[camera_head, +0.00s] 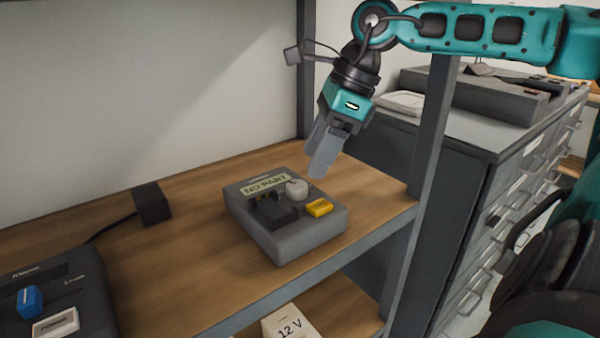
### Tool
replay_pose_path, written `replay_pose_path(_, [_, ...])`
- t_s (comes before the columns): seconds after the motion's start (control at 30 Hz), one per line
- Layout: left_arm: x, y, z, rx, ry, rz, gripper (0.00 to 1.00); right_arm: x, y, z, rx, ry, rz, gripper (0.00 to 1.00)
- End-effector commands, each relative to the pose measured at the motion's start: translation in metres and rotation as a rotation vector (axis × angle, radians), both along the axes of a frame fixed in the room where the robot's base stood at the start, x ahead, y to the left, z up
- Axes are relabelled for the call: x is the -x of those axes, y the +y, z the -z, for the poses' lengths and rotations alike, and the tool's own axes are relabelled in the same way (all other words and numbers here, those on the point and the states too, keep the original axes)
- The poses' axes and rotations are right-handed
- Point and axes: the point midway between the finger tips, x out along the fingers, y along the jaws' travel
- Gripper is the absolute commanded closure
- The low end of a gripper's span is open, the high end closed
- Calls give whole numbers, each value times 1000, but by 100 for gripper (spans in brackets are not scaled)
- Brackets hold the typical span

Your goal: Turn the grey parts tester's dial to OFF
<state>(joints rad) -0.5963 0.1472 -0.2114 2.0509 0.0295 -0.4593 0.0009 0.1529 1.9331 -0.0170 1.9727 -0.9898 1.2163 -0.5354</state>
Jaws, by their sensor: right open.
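The grey parts tester (285,240) sits on the wooden shelf, with a pale display reading "NO PART" (265,184). A round, light grey dial (297,188) is on its top face, right of the display. The dial's setting is too small to read. A black raised block (272,212) and a yellow piece (319,207) are also on its top. My right gripper (318,172) points down just above and right of the dial, apart from it as far as I can see. Its fingers overlap in this view. My left gripper is not in view.
A dark box (151,203) with a cable stands behind left. A dark device (60,290) with a blue part is at the lower left. A metal shelf post (432,130) stands right of the tester. A "12 V" box (290,324) is below. Bare shelf (190,275) lies left of the tester.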

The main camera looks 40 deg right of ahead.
Motion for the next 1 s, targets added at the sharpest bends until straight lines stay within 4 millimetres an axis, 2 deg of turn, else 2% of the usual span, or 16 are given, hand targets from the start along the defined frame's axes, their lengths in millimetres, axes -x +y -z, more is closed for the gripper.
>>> replay_pose_path(0.13, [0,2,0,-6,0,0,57,-7,9,3,1,6,-4,37])
replay_pose_path(0.2, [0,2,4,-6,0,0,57,-9,13,18,-1,7,-4,37])
replay_pose_path(0.4, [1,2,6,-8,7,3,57,-15,20,40,0,4,-3,37])
replay_pose_path(0.83, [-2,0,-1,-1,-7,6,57,-18,23,47,-1,0,-3,37])
replay_pose_path(1.0, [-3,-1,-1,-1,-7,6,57,-18,23,47,-1,0,-3,51])
